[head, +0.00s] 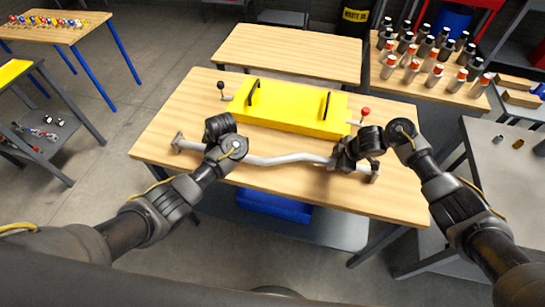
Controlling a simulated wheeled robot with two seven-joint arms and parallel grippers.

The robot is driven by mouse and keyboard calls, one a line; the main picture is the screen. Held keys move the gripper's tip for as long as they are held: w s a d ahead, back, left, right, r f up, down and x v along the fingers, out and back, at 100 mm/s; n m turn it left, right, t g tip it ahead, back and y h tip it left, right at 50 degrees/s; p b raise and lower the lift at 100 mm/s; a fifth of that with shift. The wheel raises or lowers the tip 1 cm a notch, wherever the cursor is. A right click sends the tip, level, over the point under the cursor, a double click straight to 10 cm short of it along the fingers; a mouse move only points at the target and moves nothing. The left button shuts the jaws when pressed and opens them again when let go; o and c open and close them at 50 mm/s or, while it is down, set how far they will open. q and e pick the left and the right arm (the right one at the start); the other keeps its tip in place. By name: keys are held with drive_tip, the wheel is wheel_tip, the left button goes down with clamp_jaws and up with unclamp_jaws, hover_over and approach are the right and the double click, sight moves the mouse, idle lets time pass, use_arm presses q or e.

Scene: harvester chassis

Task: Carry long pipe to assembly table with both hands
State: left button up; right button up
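The long pipe (285,159) is grey, with a bend in its middle and a dark fitting at each end. In the head view it lies across the front part of a wooden table (165,115); I cannot tell whether it rests on the top or hangs just above. My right gripper (340,160) is around the pipe near its right end and looks shut on it. My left gripper (208,147) is at the pipe near its left end. Its fingers are mostly hidden behind its own wrist, so its grip does not show.
A yellow box-like part (290,110) with dark handles and red and black knobs sits behind the pipe. A bare wooden table (290,52) stands beyond. A table with several canisters (430,60) is back right, a grey table (505,165) right.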

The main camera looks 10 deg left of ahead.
use_arm(q)
clamp_jaws()
use_arm(e)
clamp_jaws()
idle(0.6)
use_arm(q)
drive_tip(key=shift+w+r, duration=0.2)
use_arm(e)
drive_tip(key=shift+w+r, duration=0.2)
drive_tip(key=shift+r, duration=0.05)
